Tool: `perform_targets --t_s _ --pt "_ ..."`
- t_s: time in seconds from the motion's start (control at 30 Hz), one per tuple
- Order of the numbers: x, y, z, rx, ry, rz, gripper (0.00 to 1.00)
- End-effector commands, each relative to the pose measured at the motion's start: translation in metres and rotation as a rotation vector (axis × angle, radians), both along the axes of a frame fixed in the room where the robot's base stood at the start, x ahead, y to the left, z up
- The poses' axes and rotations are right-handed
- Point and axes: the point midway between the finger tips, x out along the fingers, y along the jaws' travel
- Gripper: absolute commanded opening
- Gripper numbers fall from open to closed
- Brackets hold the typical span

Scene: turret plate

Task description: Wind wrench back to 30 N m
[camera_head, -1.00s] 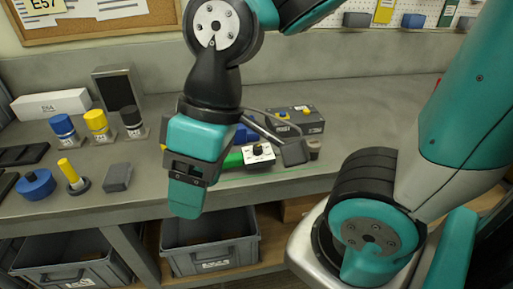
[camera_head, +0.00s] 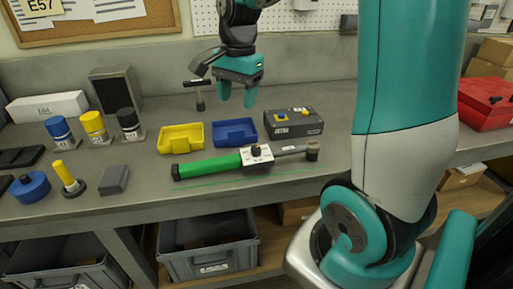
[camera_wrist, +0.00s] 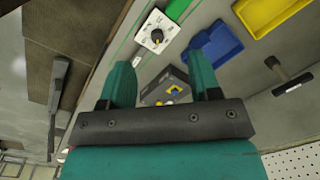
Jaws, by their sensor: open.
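The torque wrench (camera_head: 215,164) lies on the bench, its green handle to the left and its grey shaft and head to the right. A white dial block with a black knob (camera_head: 256,152) sits on its middle. In the wrist view the dial block (camera_wrist: 157,32) shows at the top with the knob in its centre; the marks are too small to read. My gripper (camera_head: 237,101) is open and empty, raised above the back of the bench behind the blue tray. Its two teal fingers (camera_wrist: 164,88) are spread apart in the wrist view.
A yellow tray (camera_head: 181,148) and a blue tray (camera_head: 235,142) stand behind the wrench. A grey box with buttons (camera_head: 294,133) is to their right, and a T-handled tool (camera_head: 199,103) stands behind. Coloured cylinders and blocks fill the left side; a red case (camera_head: 487,118) is far right.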

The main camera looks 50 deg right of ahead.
Motion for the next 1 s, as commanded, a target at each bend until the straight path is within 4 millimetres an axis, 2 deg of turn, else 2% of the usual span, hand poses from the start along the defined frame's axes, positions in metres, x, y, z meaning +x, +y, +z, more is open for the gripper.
perform_targets --t_s 0.03,0.1,0.2,0.33,0.47,0.8,1.0 --pt "0.005 -0.025 -0.005 -0.011 0.020 -0.154 0.57" --pt "0.007 -0.048 -0.007 -0.023 0.038 -0.315 0.57" --pt "0.008 -0.065 -0.010 -0.033 0.051 -0.438 0.57" --pt "0.008 -0.068 -0.020 -0.035 0.056 -0.466 0.57" --pt "0.007 -0.068 -0.042 -0.034 0.058 -0.463 0.57" --pt "0.007 -0.067 -0.120 -0.034 0.058 -0.459 0.57" --pt "0.007 -0.066 -0.158 -0.034 0.056 -0.458 0.57"
